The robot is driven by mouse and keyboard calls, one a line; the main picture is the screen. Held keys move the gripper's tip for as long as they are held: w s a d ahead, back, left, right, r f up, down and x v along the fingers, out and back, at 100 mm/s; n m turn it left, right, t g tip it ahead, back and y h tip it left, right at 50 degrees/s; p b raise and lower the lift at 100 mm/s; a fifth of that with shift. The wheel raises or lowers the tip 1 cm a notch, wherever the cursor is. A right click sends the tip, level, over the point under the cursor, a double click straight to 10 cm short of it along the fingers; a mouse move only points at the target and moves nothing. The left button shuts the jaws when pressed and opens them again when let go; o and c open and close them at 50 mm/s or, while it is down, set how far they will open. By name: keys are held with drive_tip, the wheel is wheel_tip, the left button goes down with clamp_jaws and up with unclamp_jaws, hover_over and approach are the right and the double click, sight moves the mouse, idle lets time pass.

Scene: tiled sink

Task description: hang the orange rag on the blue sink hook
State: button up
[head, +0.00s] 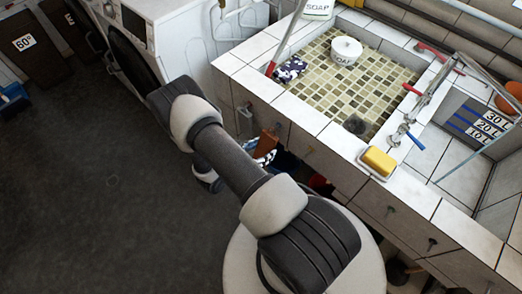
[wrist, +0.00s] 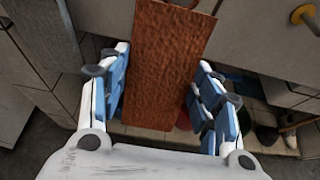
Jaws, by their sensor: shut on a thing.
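The orange rag (wrist: 165,62) is a brown-orange strip between the blue-padded fingers of my gripper (wrist: 163,100). My gripper is shut on it. In the head view, a small part of the rag (head: 266,142) shows beside my arm, at the front of the tiled sink (head: 335,140). A hook (head: 278,127) sits on the sink front just above the rag. I cannot tell its colour, or whether the rag touches it. The upper edge of the rag is near the top of the wrist view, by a dark hook-like piece. My fingers are mostly hidden in the head view.
More hooks line the sink front, one of them (head: 390,211) to the right; a yellow one (wrist: 303,14) shows in the wrist view. A yellow sponge (head: 379,161) lies on the rim. A white washing machine (head: 145,30) stands at the left.

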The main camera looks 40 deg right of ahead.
idle(0.3)
drive_tip(key=o, duration=1.1)
drive_tip(key=v, duration=1.2)
